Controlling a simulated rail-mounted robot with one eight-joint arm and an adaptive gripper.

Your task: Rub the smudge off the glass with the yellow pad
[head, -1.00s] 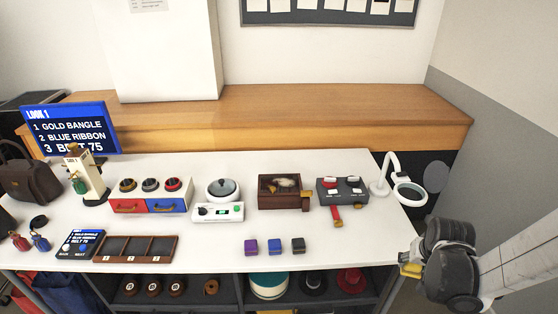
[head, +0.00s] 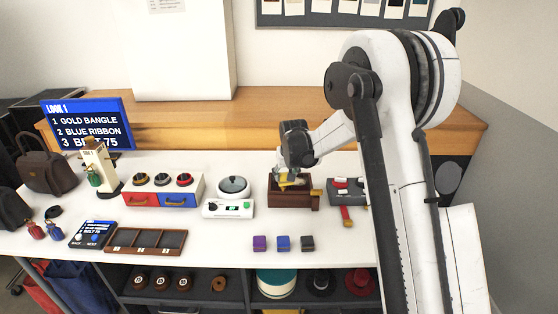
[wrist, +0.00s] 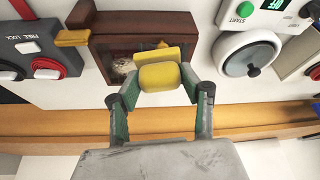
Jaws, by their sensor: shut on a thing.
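My gripper (head: 290,178) is shut on the yellow pad (wrist: 161,74), a soft-looking block that also shows in the head view (head: 293,183). The gripper is over the dark wooden box (head: 284,200) with a glass top. In the wrist view the glass pane (wrist: 122,58) lies behind the pad, inside the box's wooden frame (wrist: 145,23). The pad covers the right part of the pane. Whether it touches the glass I cannot tell. A pale patch (wrist: 124,66) shows left of the pad; I cannot tell whether it is a smudge or something inside the box.
A grey switch box (head: 347,187) stands right of the wooden box, partly behind my arm. A white device with a round lid (head: 233,187) stands to its left. Purple (head: 260,243), blue (head: 283,243) and dark (head: 307,243) blocks lie in front.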

